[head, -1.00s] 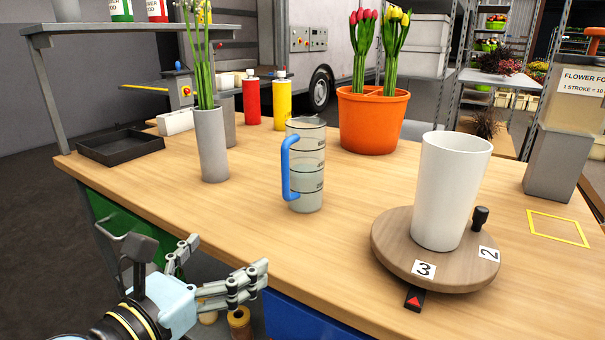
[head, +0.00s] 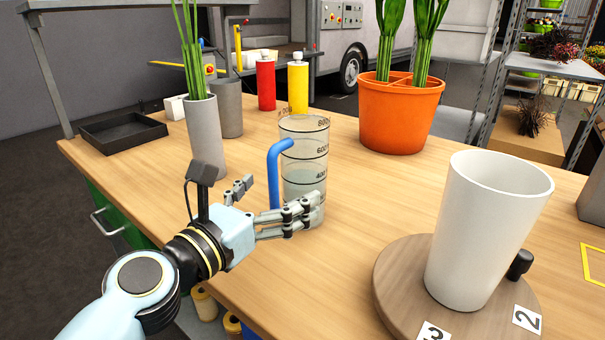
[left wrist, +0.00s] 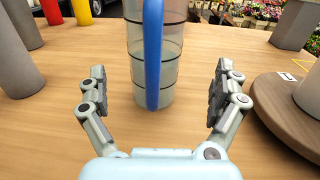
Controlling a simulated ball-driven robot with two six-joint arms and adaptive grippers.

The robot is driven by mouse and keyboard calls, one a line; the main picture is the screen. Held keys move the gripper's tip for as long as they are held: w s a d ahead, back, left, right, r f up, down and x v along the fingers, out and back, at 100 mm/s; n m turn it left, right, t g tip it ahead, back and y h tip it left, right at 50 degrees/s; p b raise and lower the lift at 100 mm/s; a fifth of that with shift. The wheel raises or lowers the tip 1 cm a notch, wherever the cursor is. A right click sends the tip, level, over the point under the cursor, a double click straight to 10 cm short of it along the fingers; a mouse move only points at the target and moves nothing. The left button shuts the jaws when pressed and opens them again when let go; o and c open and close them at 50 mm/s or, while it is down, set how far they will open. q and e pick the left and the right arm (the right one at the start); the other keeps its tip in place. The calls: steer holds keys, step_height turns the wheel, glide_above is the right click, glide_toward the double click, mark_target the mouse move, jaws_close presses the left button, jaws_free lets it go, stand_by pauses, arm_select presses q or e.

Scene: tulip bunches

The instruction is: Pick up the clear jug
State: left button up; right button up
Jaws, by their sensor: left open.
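The clear jug (head: 306,165) stands upright on the wooden table, with black measuring marks and a blue handle (head: 274,172) on its left side. It holds some pale liquid. In the left wrist view the jug (left wrist: 170,65) is straight ahead, its blue handle (left wrist: 152,55) facing the camera. My left gripper (head: 275,202) is open just short of the jug on the handle side. In the left wrist view its fingers (left wrist: 160,92) are spread wide, one to each side of the handle, with clear gaps. My right gripper is not in view.
A white vase (head: 485,230) stands on a round wooden turntable (head: 400,280) to the right. A grey vase with green stems (head: 205,140) stands left of the jug. An orange pot (head: 400,115) is behind. A black tray (head: 122,132) lies at the far left.

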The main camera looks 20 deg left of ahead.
mark_target(290, 174)
arm_select(q)
steer(key=shift+w+d, duration=0.15)
steer(key=shift+w, duration=0.35)
steer(key=shift+w+r, duration=0.1)
steer(key=shift+w, duration=0.2)
steer(key=x, duration=0.4)
steer(key=shift+w+a+r+p, duration=0.2)
steer(key=shift+w+r+p, duration=0.1)
steer(key=shift+w+r, duration=0.05)
steer(key=shift+w, duration=0.15)
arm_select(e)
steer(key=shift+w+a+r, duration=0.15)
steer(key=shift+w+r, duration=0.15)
arm_select(q)
steer(key=shift+c, duration=0.6)
steer(key=c, duration=1.6)
steer(key=shift+r, duration=0.1)
steer(key=shift+c, duration=0.2)
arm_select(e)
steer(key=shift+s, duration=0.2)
